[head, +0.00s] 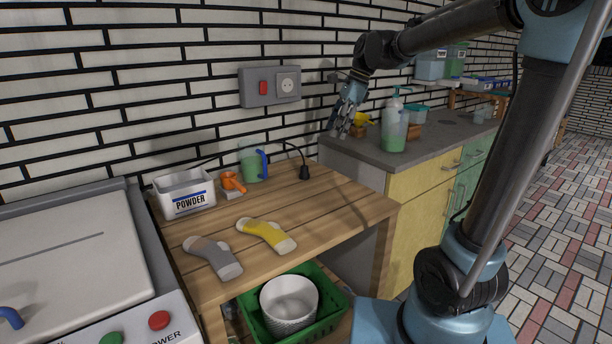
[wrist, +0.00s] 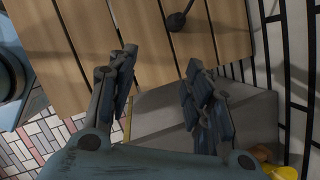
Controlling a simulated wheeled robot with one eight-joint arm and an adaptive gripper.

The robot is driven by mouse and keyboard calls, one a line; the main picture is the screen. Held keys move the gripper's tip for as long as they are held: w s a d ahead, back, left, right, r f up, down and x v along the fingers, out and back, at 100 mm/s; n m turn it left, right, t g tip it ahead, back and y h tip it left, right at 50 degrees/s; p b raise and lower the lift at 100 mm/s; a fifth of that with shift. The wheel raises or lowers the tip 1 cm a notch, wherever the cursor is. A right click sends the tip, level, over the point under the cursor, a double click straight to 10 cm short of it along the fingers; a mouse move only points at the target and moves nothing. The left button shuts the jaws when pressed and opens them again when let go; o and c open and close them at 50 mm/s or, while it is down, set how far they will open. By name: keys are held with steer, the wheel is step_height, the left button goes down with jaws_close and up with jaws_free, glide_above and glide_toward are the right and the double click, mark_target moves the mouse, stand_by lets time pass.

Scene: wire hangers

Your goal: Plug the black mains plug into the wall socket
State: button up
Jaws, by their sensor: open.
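The black mains plug (head: 304,173) stands on the back right of the wooden table, its cord arching up behind it and running left along the wall. It also shows at the top of the wrist view (wrist: 177,21). The wall socket (head: 288,85) is a round grey outlet on a plate with a red switch (head: 263,88), on the brick wall above the table. My gripper (head: 341,133) is open and empty, pointing down above the left end of the grey counter, to the right of the plug and apart from it. Its two fingers (wrist: 160,85) are spread in the wrist view.
On the wooden table (head: 335,208) are a white powder box (head: 185,192), an orange scoop (head: 232,182), a measuring jug (head: 252,162) and two socks (head: 266,235). A soap bottle (head: 394,122) and yellow item (head: 362,119) stand on the counter near my gripper. The table's right part is clear.

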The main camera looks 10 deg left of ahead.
steer(key=shift+m+g, duration=0.3)
steer(key=shift+m, duration=0.5)
steer(key=a, duration=0.1)
steer(key=w+a, duration=0.1)
steer(key=a, duration=0.1)
steer(key=a+r, duration=0.1)
steer(key=shift+w+a, duration=0.2)
steer(key=shift+f, duration=0.15)
glide_toward(306, 166)
steer(key=x, duration=0.5)
steer(key=shift+s+a, duration=0.1)
steer(key=shift+s, duration=0.2)
steer(key=shift+w+x, duration=0.15)
steer(key=shift+x, duration=1.2)
steer(key=shift+w+x, duration=0.1)
steer(key=shift+x, duration=1.2)
steer(key=c, duration=0.9)
